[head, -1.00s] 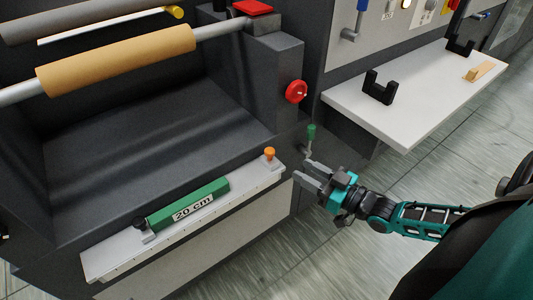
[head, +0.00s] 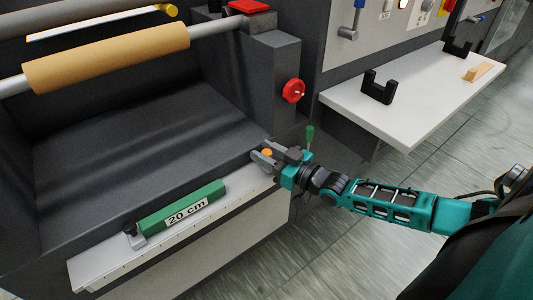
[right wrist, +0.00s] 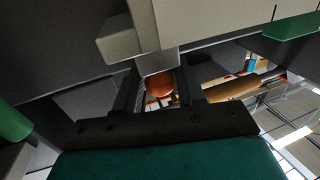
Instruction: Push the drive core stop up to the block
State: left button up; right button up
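The stop with the orange knob (head: 267,153) is at the right end of the white ruled rail (head: 236,205). The green block labelled "20 cm" (head: 183,209) lies on the rail to its left, with a clear stretch of rail between them. A dark-knobbed stop (head: 131,230) stands at the block's left end. My right gripper (head: 264,156) is at the orange knob, with a finger on either side of it. In the right wrist view, the orange knob (right wrist: 160,86) shows between the fingers, which look apart from it. My left gripper is not in view.
A green-handled lever (head: 309,134) stands just behind my right gripper. A red handwheel (head: 293,90) is on the machine's side. A tan roller (head: 110,56) spans above the dark tray. A white shelf (head: 420,108) with black brackets is at the upper right.

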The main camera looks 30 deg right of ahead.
jog(key=c, duration=0.6)
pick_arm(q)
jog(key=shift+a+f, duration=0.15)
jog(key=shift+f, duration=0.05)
pick_arm(e)
grip_shut()
